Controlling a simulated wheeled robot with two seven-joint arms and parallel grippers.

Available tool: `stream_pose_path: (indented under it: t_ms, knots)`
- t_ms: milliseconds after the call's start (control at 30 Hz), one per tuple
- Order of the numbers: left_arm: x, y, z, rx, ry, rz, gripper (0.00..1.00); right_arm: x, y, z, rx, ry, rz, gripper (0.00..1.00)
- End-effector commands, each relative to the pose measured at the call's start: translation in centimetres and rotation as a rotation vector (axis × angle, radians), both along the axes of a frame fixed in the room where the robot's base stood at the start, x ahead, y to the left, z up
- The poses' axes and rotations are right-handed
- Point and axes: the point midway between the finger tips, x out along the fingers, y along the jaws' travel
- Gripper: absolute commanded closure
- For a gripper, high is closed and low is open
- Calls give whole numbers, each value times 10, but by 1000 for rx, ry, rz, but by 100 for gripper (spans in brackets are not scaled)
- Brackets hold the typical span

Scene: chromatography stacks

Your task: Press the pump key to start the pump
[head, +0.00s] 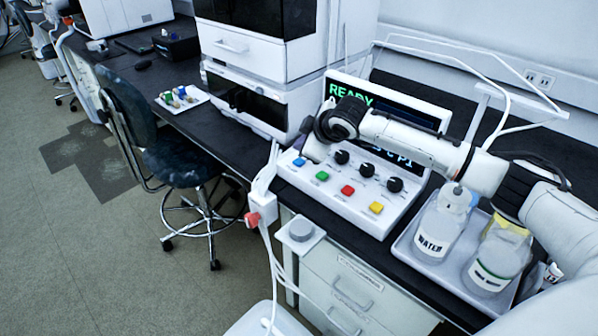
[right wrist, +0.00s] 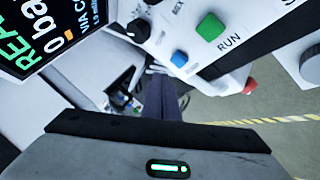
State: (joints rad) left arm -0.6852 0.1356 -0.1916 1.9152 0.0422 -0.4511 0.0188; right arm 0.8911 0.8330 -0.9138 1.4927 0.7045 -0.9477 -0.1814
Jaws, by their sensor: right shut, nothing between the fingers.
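The pump's control panel (head: 345,195) is a white sloped box with a row of coloured keys and black knobs. The green key (head: 322,176) is labelled RUN in the right wrist view (right wrist: 210,27). A blue key (head: 299,162) sits left of it, and a red key (head: 347,190) and yellow key (head: 376,208) sit to its right. The display (head: 350,92) reads READY, with 0 bar in the wrist view. My right gripper (head: 312,152) is shut and empty, above the panel's left end near the blue key. Its fingertips are hard to make out. My left gripper is out of view.
A tray (head: 403,250) holds a water bottle (head: 438,225) and another bottle (head: 497,258) at right, beneath my right arm. White tubing runs above the panel. A grey knob (head: 300,229) stands in front. A white stacked instrument (head: 265,95) rises behind left.

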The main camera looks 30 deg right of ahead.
Motion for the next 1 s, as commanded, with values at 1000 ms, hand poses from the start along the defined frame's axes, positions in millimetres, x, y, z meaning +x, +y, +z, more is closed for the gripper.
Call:
stream_pose_path:
  t_ms: [1000]
  knots:
    - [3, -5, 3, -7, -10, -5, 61, 0, 0, -18, 0, 0, 0, 100]
